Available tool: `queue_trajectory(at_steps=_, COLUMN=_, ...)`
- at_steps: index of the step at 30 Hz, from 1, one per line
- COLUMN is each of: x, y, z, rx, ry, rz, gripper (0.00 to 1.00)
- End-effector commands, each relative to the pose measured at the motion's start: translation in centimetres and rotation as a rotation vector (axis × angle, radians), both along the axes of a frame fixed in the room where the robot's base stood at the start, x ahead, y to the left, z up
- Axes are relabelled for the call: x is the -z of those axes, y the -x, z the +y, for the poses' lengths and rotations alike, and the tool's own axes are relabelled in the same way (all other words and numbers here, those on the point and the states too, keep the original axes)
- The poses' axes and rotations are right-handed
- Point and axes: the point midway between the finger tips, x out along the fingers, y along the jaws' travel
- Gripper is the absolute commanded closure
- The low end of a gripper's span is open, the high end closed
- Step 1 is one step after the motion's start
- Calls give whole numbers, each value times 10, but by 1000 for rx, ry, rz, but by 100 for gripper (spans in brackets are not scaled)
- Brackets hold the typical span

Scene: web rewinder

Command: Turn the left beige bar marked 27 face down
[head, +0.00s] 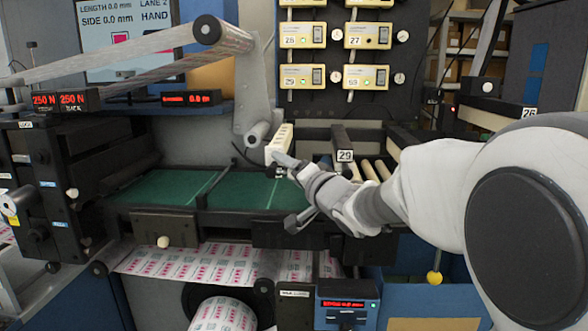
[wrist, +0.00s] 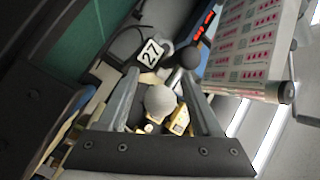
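The label marked 27 (wrist: 151,53) shows in the wrist view, a white tag just beyond the left fingertip. The bar it belongs to is mostly hidden there, and I cannot make out its number in the head view. My gripper (wrist: 160,75) has its two grey fingers apart, with no bar clearly between them. In the head view my gripper (head: 284,168) is over the right part of the green bed, close beside a cream block (head: 280,140) with dark marks. I cannot tell whether they touch.
A dark bar marked 29 (head: 345,156) lies right of my gripper. A tag marked 26 (head: 529,112) is farther right. The green bed (head: 165,188) is clear at left. A black ball (wrist: 188,57) and a grey ball (wrist: 160,100) show near the fingers.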

Motion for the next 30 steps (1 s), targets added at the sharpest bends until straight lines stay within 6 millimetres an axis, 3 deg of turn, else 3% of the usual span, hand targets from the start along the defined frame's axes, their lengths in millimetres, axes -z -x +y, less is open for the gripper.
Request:
queue_trajectory(at_steps=1, x=0, y=0, z=0, rx=0, ry=0, rz=0, gripper=43)
queue_trajectory(at_steps=11, x=0, y=0, z=0, rx=0, ry=0, rz=0, gripper=100)
queue_trajectory(at_steps=22, x=-4, y=0, z=-1, rx=1, ry=34, rz=2, gripper=100)
queue_trajectory(at_steps=30, x=-13, y=0, z=0, rx=0, ry=186, rz=10, gripper=100)
